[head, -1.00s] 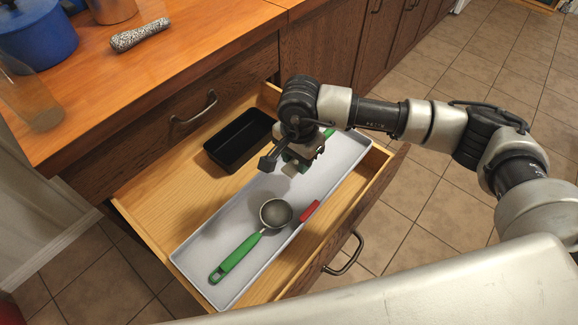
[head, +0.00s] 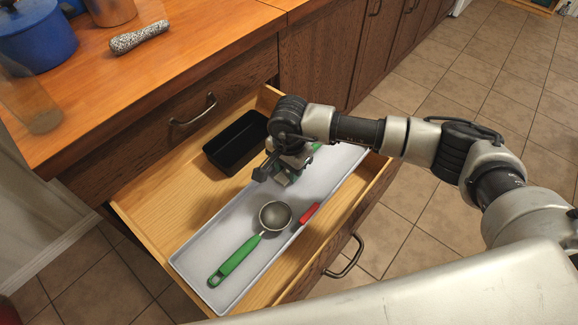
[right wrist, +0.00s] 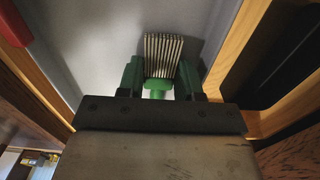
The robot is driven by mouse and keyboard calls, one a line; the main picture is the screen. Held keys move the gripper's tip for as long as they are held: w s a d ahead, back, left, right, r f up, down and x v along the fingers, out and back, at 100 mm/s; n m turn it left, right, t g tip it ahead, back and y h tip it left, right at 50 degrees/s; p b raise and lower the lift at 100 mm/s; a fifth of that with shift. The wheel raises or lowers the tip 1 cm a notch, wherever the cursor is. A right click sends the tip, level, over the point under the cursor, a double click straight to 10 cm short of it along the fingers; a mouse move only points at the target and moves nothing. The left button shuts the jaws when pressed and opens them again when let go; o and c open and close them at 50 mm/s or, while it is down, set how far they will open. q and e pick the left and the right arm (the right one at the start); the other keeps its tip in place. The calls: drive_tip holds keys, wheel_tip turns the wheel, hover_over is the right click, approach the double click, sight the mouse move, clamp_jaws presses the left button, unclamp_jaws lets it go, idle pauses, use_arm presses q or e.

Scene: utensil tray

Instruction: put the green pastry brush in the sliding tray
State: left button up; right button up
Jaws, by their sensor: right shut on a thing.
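My right gripper (head: 276,176) is shut on the green pastry brush (head: 316,147). In the right wrist view, the pale bristles of the brush (right wrist: 160,56) show between my fingers. I hold it over a long light-grey tray (head: 202,249) in the open drawer. Whether the brush touches the tray floor cannot be told. Most of the brush is hidden by my wrist in the head view. A black rectangular tray (head: 236,143) sits beside the grey one, to its upper left. My left gripper is not in view.
A scoop with a green handle (head: 235,259) lies in the near part of the grey tray. A red-handled thing (head: 309,212) lies along the tray's right side. The wooden drawer floor (head: 168,195) left of the grey tray is bare. The countertop (head: 180,55) is behind.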

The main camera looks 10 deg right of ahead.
drive_tip(key=o, duration=0.9)
wheel_tip(320, 180, up, 12)
drive_tip(key=shift+r, duration=0.1)
